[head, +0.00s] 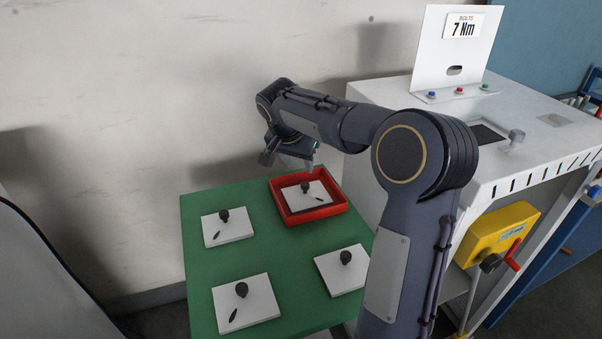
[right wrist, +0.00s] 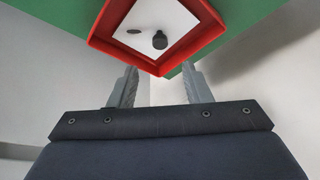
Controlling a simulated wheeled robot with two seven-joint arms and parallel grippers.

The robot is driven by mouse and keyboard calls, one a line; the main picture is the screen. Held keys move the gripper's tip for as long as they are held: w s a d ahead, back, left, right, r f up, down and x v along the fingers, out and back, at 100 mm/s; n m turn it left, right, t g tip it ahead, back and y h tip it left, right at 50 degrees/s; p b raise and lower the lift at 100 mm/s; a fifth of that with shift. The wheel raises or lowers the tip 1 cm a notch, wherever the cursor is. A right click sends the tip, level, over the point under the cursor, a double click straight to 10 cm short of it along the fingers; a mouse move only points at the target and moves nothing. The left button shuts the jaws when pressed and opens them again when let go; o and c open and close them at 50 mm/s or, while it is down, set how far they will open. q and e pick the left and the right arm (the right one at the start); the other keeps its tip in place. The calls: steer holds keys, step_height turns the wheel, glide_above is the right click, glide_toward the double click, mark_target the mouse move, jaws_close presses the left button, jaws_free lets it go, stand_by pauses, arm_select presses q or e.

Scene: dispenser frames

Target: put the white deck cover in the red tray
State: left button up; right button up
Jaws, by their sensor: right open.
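A white deck cover (head: 296,202) with a dark knob and a small dark mark lies inside the red tray (head: 316,216), at the back right of the green table. The right wrist view also shows this cover (right wrist: 170,14) within the red walls of the tray (right wrist: 122,59). My right gripper (head: 289,164) is open and empty, above and behind the tray in the head view. Its fingers (right wrist: 160,75) are apart just below the tray in the wrist picture, with nothing between them. My left gripper is not in view.
Three similar white plates with dark knobs lie on the green table (head: 207,270): back left (head: 213,231), front left (head: 262,297) and right (head: 332,272).

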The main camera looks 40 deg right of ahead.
steer(key=s+a+r+n+t+y, duration=0.1)
steer(key=s+a+n+y, duration=0.2)
steer(key=s, duration=0.4)
steer(key=s+a+r+n+t+y, duration=0.1)
steer(key=s+a+n, duration=0.1)
steer(key=s+a, duration=0.4)
steer(key=s+a+f+n+t+y, duration=0.1)
steer(key=s+a+f+n+y, duration=0.2)
steer(key=s+a+f+n, duration=0.3)
steer(key=s+a, duration=0.5)
steer(key=s, duration=0.3)
steer(key=shift+s+a+f+y, duration=0.15)
steer(key=shift+s+f+y, duration=0.1)
steer(key=shift+f+y, duration=0.15)
